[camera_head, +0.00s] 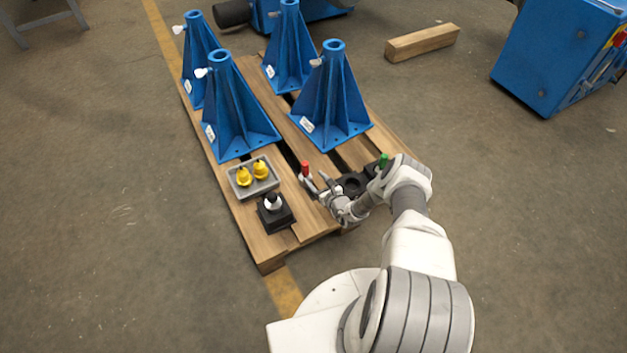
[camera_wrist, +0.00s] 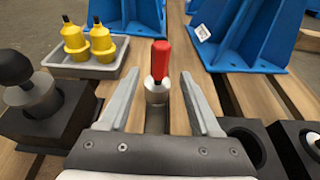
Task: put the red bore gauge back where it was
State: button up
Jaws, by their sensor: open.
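The red bore gauge (camera_head: 305,166) has a red handle over a silver collar and stands roughly upright near the pallet's front part. In the wrist view the gauge (camera_wrist: 160,62) shows between my fingers. My gripper (camera_head: 317,182) is open, its fingers (camera_wrist: 159,76) to either side of the gauge in the picture. I cannot tell whether they touch it, and its foot is hidden by my gripper. A black block with an empty round hole (camera_head: 352,183) lies right of my gripper; it also shows in the wrist view (camera_wrist: 247,136).
A green-handled gauge (camera_head: 384,159) stands right, partly behind my arm. Left are a black block with a black-knobbed silver piece (camera_head: 273,203) and a grey tray (camera_head: 240,190) holding two yellow pieces (camera_head: 261,169). Blue stands (camera_head: 336,105) fill the pallet's back. Bare slats show in front.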

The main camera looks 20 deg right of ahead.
jog(key=w+a+r+n+g+y, duration=0.1)
jog(key=w+a+r+n+y, duration=0.15)
jog(key=r, duration=0.45)
jog(key=w+a+r+n+g+y, duration=0.1)
jog(key=a+r+n+y, duration=0.2)
jog(key=r, duration=0.5)
jog(key=w+a+r+n+g+y, duration=0.1)
jog(key=w+a+r+n+y, duration=0.1)
jog(key=r+n, duration=0.4)
jog(key=s+a+r+n+g, duration=0.3)
jog(key=a+r+n, duration=0.1)
jog(key=r, duration=0.6)
jog(key=s+a+r+n+g, duration=0.3)
jog(key=r+n, duration=0.2)
jog(key=r, duration=0.6)
jog(key=s+r+n+g+h, duration=0.35)
jog(key=s+r+n, duration=0.35)
jog(key=s+r, duration=0.8)
jog(key=s+d+r+n+t+h, duration=0.2)
jog(key=s+d+h, duration=0.1)
jog(key=s, duration=0.7)
jog(key=s+d+r+n+t+h, duration=0.2)
jog(key=s+d, duration=0.4)
jog(key=s, duration=0.5)
jog(key=r+n+h, duration=0.1)
jog(key=h, duration=0.1)
jog(key=shift+n+h, duration=0.3)
jog(key=shift+n, duration=0.05)
